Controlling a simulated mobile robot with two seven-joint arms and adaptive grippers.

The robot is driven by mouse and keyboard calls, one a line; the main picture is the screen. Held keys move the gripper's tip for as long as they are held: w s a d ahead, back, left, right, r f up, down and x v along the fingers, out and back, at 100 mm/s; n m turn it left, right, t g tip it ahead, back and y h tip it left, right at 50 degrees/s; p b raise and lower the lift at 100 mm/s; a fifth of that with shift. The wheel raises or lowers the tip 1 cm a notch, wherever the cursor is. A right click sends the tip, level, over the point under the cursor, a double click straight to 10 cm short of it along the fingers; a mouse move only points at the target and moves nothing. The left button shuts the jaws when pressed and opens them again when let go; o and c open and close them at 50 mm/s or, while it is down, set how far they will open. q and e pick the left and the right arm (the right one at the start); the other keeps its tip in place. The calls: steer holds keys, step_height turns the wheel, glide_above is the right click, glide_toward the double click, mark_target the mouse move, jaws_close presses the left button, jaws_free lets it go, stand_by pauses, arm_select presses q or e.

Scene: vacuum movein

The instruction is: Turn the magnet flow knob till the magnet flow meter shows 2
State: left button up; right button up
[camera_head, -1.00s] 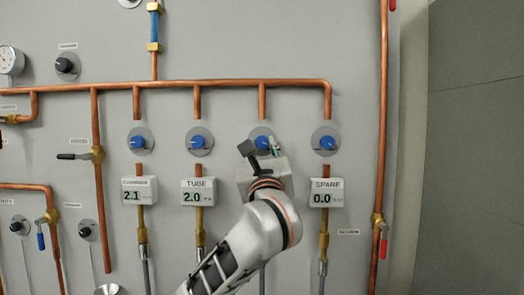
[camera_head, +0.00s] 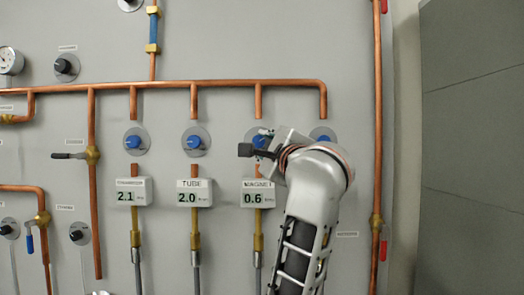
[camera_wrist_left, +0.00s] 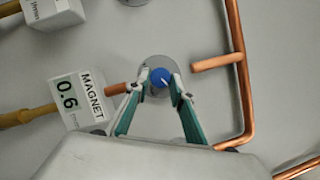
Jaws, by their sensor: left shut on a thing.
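The magnet flow knob is a blue knob (camera_head: 259,141) on a round grey plate, third in the row in the head view. It also shows in the left wrist view (camera_wrist_left: 161,76) with a white pointer line. My left gripper (camera_wrist_left: 161,83) is shut on this knob, one finger on each side. In the head view the left gripper (camera_head: 265,140) comes at the knob from the right, and its arm hides part of the plate. The magnet flow meter (camera_head: 258,194) below the knob reads 0.6, and the same number shows in the wrist view (camera_wrist_left: 72,98). My right gripper is not in view.
The tube meter (camera_head: 194,193) reads 2.0 and the leftmost meter (camera_head: 134,191) reads 2.1, each with a blue knob above. My arm hides the spare meter. Copper pipes (camera_head: 210,84) run above the knobs and down the right side.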

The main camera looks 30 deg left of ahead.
arm_select(q)
steer(key=n+g, duration=0.1)
steer(key=n, duration=0.1)
steer(key=shift+d+r+n+h, duration=0.1)
steer(key=shift+n+h, duration=0.2)
steer(key=shift+n, duration=0.1)
steer(key=shift+r+n+g+h, duration=0.1)
steer(key=shift+n+g+h, duration=0.25)
steer(key=shift+n, duration=0.95)
steer(key=o, duration=1.1)
